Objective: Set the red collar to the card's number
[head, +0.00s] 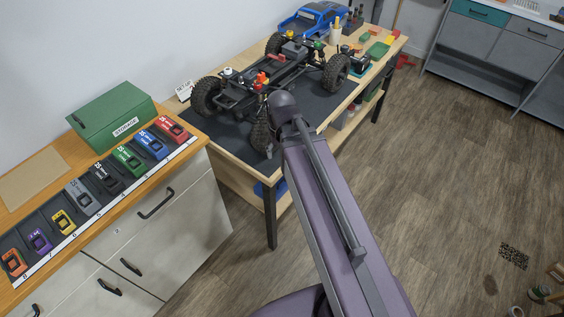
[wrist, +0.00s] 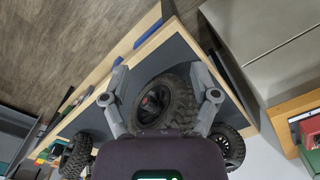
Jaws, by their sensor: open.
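The crawler chassis (head: 240,98) stands on a dark mat on the wooden bench. An orange-red part (head: 261,78) sits at its near end and may be the red collar; its setting is too small to read. A white card (head: 184,89) stands at the bench's left edge; its number is not legible. In the wrist view my gripper (wrist: 157,62) is open and empty, its fingers apart on either side of a black tyre (wrist: 166,100) below. The red collar is not seen in the wrist view. In the head view my arm hides most of my gripper.
A blue car body (head: 318,17) lies at the bench's back. At left, a counter holds a green storage box (head: 112,118) and a numbered rack (head: 95,205) of several coloured parts. The floor (head: 440,150) right of the bench is mostly clear.

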